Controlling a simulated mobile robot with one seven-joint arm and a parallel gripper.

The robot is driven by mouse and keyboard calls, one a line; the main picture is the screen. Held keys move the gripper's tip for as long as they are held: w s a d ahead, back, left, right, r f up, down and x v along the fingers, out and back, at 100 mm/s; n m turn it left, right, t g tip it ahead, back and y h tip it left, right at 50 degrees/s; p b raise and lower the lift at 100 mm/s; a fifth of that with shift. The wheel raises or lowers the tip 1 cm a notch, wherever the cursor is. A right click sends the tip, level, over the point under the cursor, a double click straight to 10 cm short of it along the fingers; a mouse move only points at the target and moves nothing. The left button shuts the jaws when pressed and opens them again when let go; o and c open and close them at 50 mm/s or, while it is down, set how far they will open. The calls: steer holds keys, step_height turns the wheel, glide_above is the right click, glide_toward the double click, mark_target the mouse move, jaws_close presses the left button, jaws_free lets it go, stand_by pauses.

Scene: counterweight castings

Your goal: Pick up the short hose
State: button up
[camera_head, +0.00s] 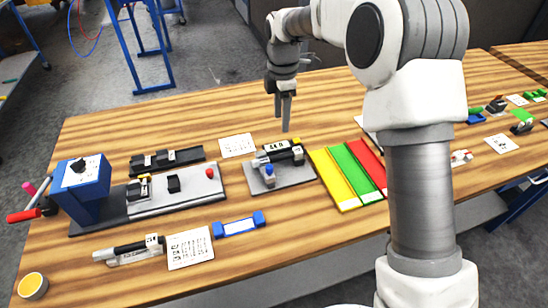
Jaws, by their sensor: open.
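My gripper (282,117) points straight down above the back middle of the wooden table, behind the grey fixture plate. Its two thin fingers are slightly apart, with nothing visible between them. No piece is clearly recognisable as the short hose. A short dark tube-like piece (279,154) with a yellow end lies on the grey fixture plate (290,178), below the gripper in the picture and apart from it. A longer black, hose-like piece (130,248) with pale parts lies at the front left. I cannot tell which is the short hose.
A blue box-shaped machine (82,185) on a long grey base stands at left. Yellow, green and red trays (347,175) lie right of the fixture plate. A blue-ended piece (238,225) and a yellow cup (32,286) are in front. Bare wood (110,130) shows at back left.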

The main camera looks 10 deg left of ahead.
glide_above(281, 155)
steer(key=f, duration=0.9)
steer(key=shift+s+f, duration=0.15)
steer(key=shift+s, duration=0.15)
steer(key=shift+w+f+p, duration=0.2)
steer(key=shift+f+p, duration=0.2)
steer(key=shift+f, duration=0.95)
steer(key=shift+w+f+p, duration=0.15)
steer(key=shift+f+p, duration=0.2)
steer(key=shift+f, duration=1)
jaws_close()
